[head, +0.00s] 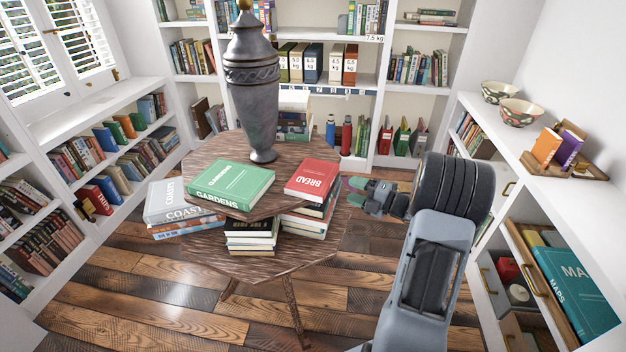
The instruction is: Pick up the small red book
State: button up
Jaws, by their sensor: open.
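The small red book (312,180), with BREAD on its cover and spine, lies flat on top of a stack of books at the right side of the round wooden table (265,262). Its cover faces up and nothing lies on it. My gripper (353,193) is open and empty, just to the right of the red book, with its fingers pointing left toward the stack. A small gap shows between the fingertips and the book. I cannot tell the gripper's exact height against it.
A tall grey urn (255,90) stands behind the red book. A green GARDENS book (230,186) lies on a stack to its left, and a COASTS book (178,202) is farther left. A white shelf unit (545,190) lines the right. Wooden floor is open in front.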

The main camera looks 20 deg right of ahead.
aim_at(332, 182)
jog(key=shift+x, duration=3.1)
grip_shut()
